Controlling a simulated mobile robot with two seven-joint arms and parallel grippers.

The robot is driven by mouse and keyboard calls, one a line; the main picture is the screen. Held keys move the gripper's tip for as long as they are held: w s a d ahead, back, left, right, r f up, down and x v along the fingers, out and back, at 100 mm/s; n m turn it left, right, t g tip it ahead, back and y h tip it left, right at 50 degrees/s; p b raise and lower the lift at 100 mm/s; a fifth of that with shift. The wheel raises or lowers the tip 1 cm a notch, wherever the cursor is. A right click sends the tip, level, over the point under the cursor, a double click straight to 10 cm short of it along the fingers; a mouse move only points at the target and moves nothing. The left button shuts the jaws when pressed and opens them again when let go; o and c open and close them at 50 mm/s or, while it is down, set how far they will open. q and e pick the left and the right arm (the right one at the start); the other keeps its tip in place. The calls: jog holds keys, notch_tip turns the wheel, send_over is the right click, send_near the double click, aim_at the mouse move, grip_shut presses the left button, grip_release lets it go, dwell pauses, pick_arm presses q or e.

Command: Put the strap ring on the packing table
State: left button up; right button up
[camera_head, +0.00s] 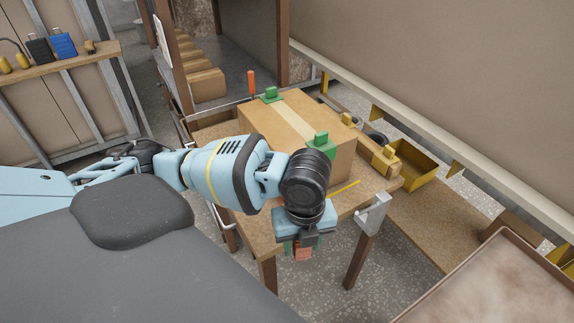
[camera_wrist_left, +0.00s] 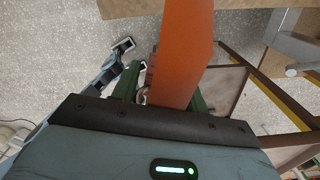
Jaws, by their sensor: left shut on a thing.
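My left gripper (camera_head: 302,246) hangs at the near edge of the packing table (camera_head: 260,232), pointing down. It is shut on an orange band, the strap ring (camera_wrist_left: 186,50), which runs up between its green fingers in the left wrist view. In the head view only a small orange-red part of the ring (camera_head: 303,254) shows below the fingers; the wrist hides the rest. The ring appears held clear of the tabletop, with floor behind it.
A taped cardboard box (camera_head: 330,125) with green corner pieces (camera_head: 319,141) fills much of the table. An orange-handled item (camera_head: 251,83) stands behind it. A yellow bin (camera_head: 415,165) is to the right. Bare tabletop shows along the near edge.

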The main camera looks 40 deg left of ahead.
pick_arm(q)
jog(key=n, duration=0.2)
jog(key=r+n, duration=0.1)
jog(key=n, duration=0.3)
jog(key=shift+r, duration=0.3)
jog(key=n, duration=0.1)
jog(key=r+n, duration=0.1)
jog(key=n, duration=0.1)
jog(key=shift+n, duration=0.3)
jog(key=n, duration=0.2)
jog(key=r+n, duration=0.1)
jog(key=shift+n, duration=0.4)
jog(key=n, duration=0.2)
jog(key=r+n, duration=0.1)
jog(key=n, duration=0.2)
jog(key=shift+s+r, duration=0.15)
jog(key=shift+r, duration=0.05)
jog(key=n, duration=0.2)
jog(key=r+n, duration=0.1)
jog(key=n, duration=0.4)
jog(key=shift+s+a+r, duration=0.1)
jog(key=shift+r, duration=0.2)
